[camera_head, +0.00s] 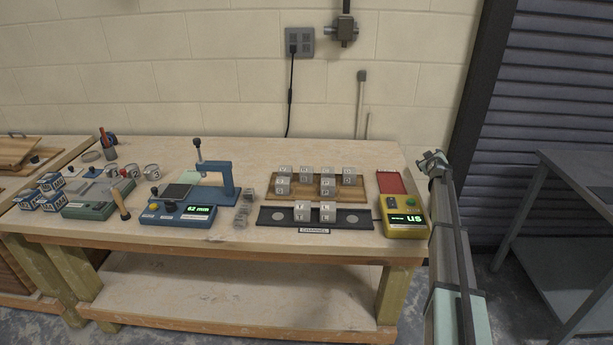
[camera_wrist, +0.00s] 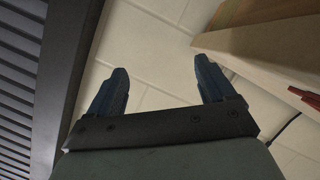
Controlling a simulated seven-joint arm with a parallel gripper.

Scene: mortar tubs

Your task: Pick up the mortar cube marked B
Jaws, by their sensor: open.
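Several grey mortar cubes with letters stand on a wooden board (camera_head: 268,195) at the right part of the bench. The letters are small and blurred; a cube in the back row (camera_head: 305,173) may carry a B, but I cannot tell for sure. Two more lettered cubes (camera_head: 302,210) stand on the dark plate (camera_head: 268,223) in front. My gripper (camera_head: 432,158) is to the right of the bench, beyond the yellow device, well apart from the cubes. In the wrist view my gripper (camera_wrist: 161,68) has its two blue fingers apart with nothing between them. No cube shows there.
A yellow device (camera_head: 404,218) with a green display and a red tray (camera_head: 390,182) lie between my arm and the cubes. A blue device (camera_head: 180,212) reading 62 mm stands left of the cubes. A grey metal table (camera_head: 560,165) is at the far right.

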